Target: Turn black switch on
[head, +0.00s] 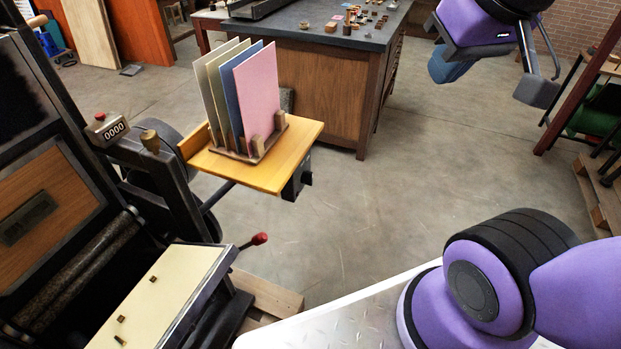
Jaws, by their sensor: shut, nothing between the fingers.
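A black switch box (297,180) is mounted under the right edge of the yellow wooden shelf on the press at left. Its face is small and partly turned away, so I cannot tell the switch's position. My gripper (537,92) is at the upper right, shut and empty, with its grey fingers pointing down. It is in the air, well to the right of the switch box and apart from it.
The yellow shelf (228,172) holds a rack of upright coloured boards (257,95). The press (60,190) has a red-knobbed lever (259,239) below the shelf. A dark-topped workbench (325,85) stands behind. Open floor lies between the shelf and my arm.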

